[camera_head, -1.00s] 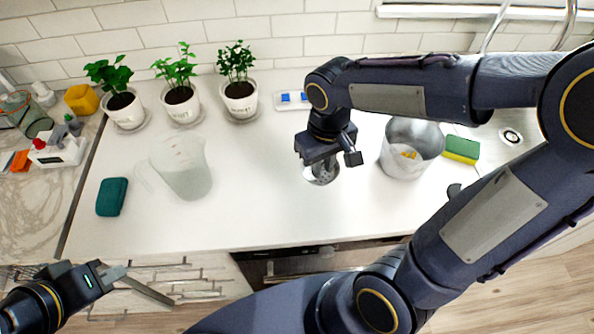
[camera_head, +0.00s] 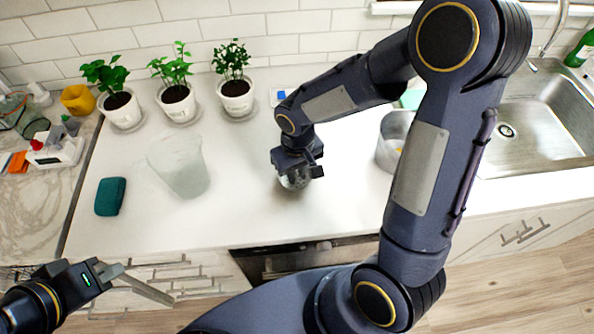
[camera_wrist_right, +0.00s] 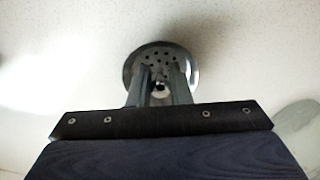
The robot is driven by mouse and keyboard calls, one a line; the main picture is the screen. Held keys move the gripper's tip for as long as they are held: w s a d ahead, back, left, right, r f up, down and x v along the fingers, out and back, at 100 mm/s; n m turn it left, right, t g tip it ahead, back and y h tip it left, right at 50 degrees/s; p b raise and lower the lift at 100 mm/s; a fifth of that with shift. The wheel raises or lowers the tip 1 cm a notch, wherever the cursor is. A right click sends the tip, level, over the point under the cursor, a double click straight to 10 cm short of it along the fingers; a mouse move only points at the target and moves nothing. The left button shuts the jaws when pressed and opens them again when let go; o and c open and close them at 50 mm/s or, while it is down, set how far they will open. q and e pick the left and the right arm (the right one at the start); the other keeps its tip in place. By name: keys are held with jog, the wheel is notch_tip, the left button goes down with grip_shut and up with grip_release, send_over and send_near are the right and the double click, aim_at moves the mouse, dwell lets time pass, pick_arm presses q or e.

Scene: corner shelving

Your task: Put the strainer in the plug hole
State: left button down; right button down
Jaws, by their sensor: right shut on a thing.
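The strainer (camera_head: 296,181) is a round metal disc with small holes, under my right gripper (camera_head: 297,172) in the head view. In the right wrist view the strainer (camera_wrist_right: 160,64) shows between the two fingers of my right gripper (camera_wrist_right: 160,82), which is shut on its middle. I cannot tell whether the strainer touches the counter. The plug hole (camera_head: 506,131) is a round drain in the sink (camera_head: 545,115) at the right. My left gripper (camera_head: 140,285) is at the lower left, in front of the counter, with its fingers apart and nothing between them.
A metal pot (camera_head: 390,150) stands between my right gripper and the sink, partly behind my right arm. A clear pitcher (camera_head: 180,165) and a teal sponge (camera_head: 111,196) are on the counter's left part. Several potted plants (camera_head: 176,103) line the wall. A faucet (camera_head: 553,35) is behind the sink.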

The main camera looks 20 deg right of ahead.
aim_at(297, 173)
jog(key=shift+f, duration=0.2)
jog(key=c, duration=1.3)
grip_release()
jog(key=shift+r, duration=0.1)
jog(key=shift+c, duration=0.2)
notch_tip(297, 173, up, 12)
jog(key=s+d+r+m+t+y, duration=0.1)
jog(key=s+t, duration=0.1)
jog(key=s, duration=0.5)
jog(key=s+d+r+m+t+y, duration=0.2)
jog(key=s+t, duration=0.1)
jog(key=s, duration=0.5)
jog(key=shift+d+t+y, duration=0.15)
jog(key=shift+t+y, duration=0.15)
